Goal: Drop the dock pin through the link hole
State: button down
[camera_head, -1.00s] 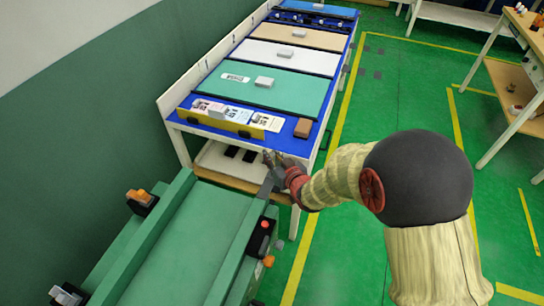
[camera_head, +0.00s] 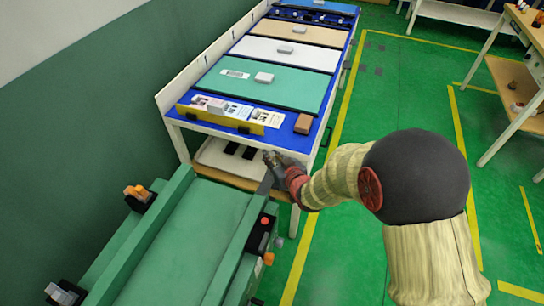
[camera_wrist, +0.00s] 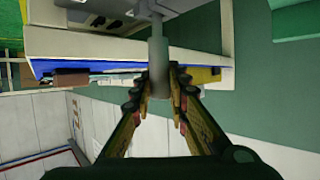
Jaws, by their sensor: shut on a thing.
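The dock pin (camera_wrist: 158,45) is a smooth grey cylinder, seen in the wrist view between the fingertips. My gripper (camera_wrist: 159,88) is shut on it; the pin runs upward in the picture from the fingertips. In the head view my gripper (camera_head: 271,160) is at the near end of the blue-topped bench, close to the far right corner of the green cart. A grey metal plate (camera_head: 264,186) stands at that corner just below the gripper; I cannot tell if it is the link. The link hole does not show clearly.
The green cart (camera_head: 175,240) has orange-topped clamps (camera_head: 138,194) on its left and a red-button box (camera_head: 264,223) on its right. The bench (camera_head: 188,147) holds coloured panels, cards and a brown block (camera_head: 303,123). Green floor is free to the right.

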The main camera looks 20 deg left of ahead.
jog(key=shift+f, duration=1.25)
jog(key=c, duration=1.7)
grip_release()
jog(key=shift+c, duration=0.2)
jog(key=shift+o, duration=0.5)
jog(key=shift+s+d, duration=0.1)
jog(key=v, duration=1.1)
jog(key=shift+s+d+r, duration=0.2)
jog(key=shift+s+r, duration=0.05)
